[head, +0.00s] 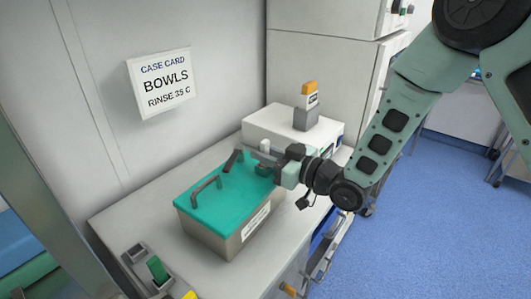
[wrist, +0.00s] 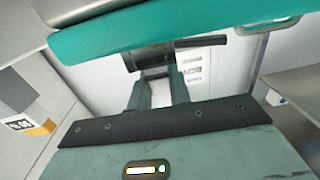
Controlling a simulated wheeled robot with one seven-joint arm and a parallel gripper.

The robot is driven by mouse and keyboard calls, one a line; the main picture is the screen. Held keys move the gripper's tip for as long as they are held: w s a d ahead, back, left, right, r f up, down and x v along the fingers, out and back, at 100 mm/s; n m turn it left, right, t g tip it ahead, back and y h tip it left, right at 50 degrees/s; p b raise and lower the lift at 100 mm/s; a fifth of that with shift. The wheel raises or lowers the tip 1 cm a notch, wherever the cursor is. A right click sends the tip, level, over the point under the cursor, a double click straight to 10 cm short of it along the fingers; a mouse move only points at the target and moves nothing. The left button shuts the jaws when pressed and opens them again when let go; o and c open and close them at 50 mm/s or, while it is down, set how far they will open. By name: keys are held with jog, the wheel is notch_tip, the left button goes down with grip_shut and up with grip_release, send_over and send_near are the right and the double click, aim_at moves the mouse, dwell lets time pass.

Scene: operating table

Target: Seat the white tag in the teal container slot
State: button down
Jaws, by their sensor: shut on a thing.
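The teal container (head: 228,194) has a teal lid and a grey body with a white label on its front, and it stands on the counter. Its lid edge crosses the top of the wrist view (wrist: 180,28). My gripper (head: 262,168) is at the right rear of the lid, close over its edge. In the wrist view my gripper (wrist: 157,88) is shut on a small pale piece between its fingers, seemingly the white tag (wrist: 160,94). The fingers hide most of it. I cannot make out the slot or whether the tag touches the container.
A white box (head: 272,130) stands behind the container, bearing a grey block with an orange-topped bottle (head: 310,96). A dark handle (head: 206,186) rises from the lid. A small tray with a green item (head: 156,269) is at the front left. A wall card (head: 163,82) reads BOWLS.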

jog(key=shift+f, duration=0.2)
jog(key=c, duration=1.3)
grip_release()
jog(key=shift+r, duration=0.1)
jog(key=shift+r, duration=0.1)
jog(key=b+v, duration=0.4)
jog(key=v, duration=0.8)
jog(key=s+d+m+g+h, duration=0.1)
jog(key=s+g+h, duration=0.4)
jog(key=s, duration=0.7)
jog(key=s+d+f+m+g+h, duration=0.1)
jog(key=s+d+m+g+h, duration=0.1)
jog(key=s+g+h, duration=0.3)
jog(key=s+d+h, duration=0.1)
jog(key=s+h, duration=0.3)
jog(key=s, duration=0.3)
jog(key=shift+w, duration=0.1)
